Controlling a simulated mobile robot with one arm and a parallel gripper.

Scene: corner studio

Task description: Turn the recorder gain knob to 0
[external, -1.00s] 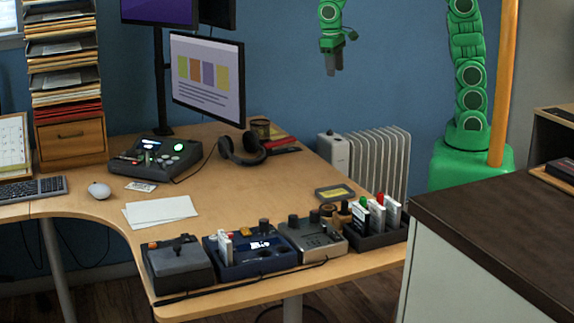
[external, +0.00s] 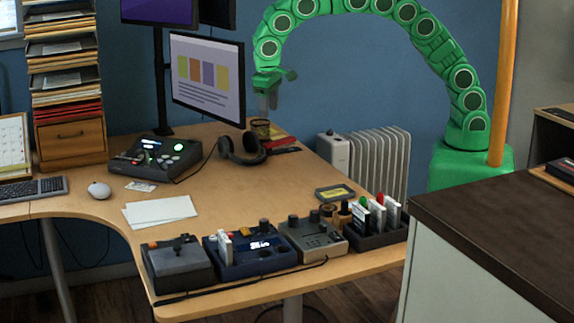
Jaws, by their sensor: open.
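My gripper (external: 268,101) hangs open and empty at the end of my green arm, pointing down in front of the right edge of the monitor. It is well away from the devices along the front edge of the desk. A grey box with knobs (external: 313,239) and a blue box with a small lit display and knobs (external: 252,252) stand side by side there. I cannot tell for certain which is the recorder. The gain knob's marks and setting are too small to read.
A dark joystick box (external: 179,265) and a black tray with upright cards (external: 376,240) flank the two boxes. A console (external: 155,157), headphones (external: 242,150) and a monitor (external: 207,77) stand further back. The desk middle (external: 245,197) is mostly clear. A dark-topped counter (external: 490,230) is at right.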

